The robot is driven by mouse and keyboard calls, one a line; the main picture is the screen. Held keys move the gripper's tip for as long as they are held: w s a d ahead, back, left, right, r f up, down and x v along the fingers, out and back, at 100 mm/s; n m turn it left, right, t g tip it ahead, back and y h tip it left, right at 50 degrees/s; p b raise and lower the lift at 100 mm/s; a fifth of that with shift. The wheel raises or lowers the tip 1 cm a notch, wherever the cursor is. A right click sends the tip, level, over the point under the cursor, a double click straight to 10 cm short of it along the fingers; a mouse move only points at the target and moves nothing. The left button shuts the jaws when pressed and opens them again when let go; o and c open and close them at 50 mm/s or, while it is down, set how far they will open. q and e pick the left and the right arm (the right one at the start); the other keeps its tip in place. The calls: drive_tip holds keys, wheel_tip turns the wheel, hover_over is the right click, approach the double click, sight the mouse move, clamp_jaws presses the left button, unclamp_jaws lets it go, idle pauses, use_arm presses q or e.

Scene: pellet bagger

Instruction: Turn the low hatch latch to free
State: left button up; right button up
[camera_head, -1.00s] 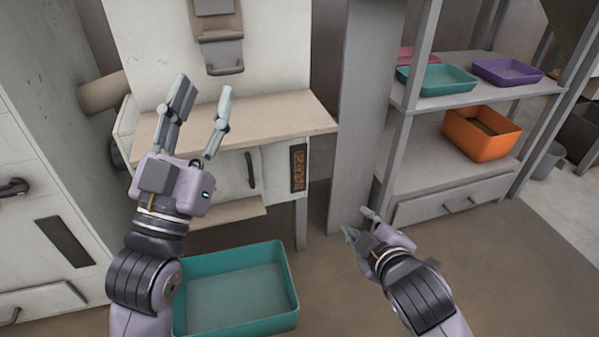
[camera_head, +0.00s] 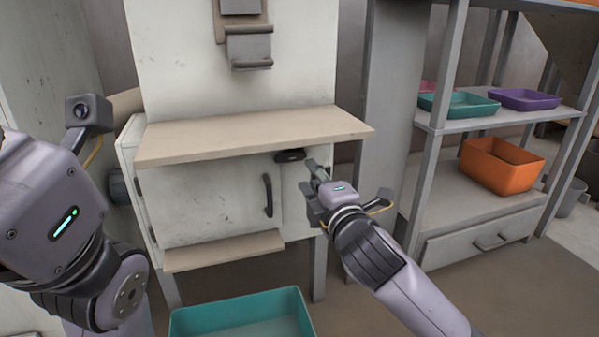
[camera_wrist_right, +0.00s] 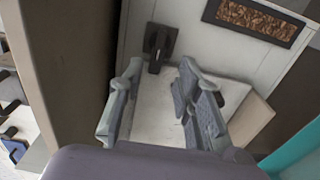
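The low hatch is the pale door (camera_head: 205,205) under the wooden top, with a dark vertical handle (camera_head: 267,195) at its right. A dark latch (camera_head: 290,155) sits just below the top, near the door's upper right corner. In the right wrist view the latch (camera_wrist_right: 160,42) shows as a black plate with a short lever lying ahead of the fingers. My right gripper (camera_head: 315,170) is just right of the latch in the head view. In its wrist view the fingers (camera_wrist_right: 158,95) are apart, with nothing between them. My left gripper's fingers are out of view.
The wooden top (camera_head: 255,135) overhangs the latch. A ledge (camera_head: 225,250) juts out below the door. A pellet window (camera_wrist_right: 257,18) is beside the latch. A teal tray (camera_head: 245,312) lies on the floor in front. A shelf rack (camera_head: 475,190) stands to the right.

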sight(297, 158)
drive_tip(key=b+x, duration=0.4)
drive_tip(key=x, duration=0.4)
drive_tip(key=shift+w+a, duration=0.1)
drive_tip(key=shift+w, duration=0.2)
drive_tip(key=shift+c, duration=0.3)
drive_tip(key=shift+f, duration=0.1)
clamp_jaws()
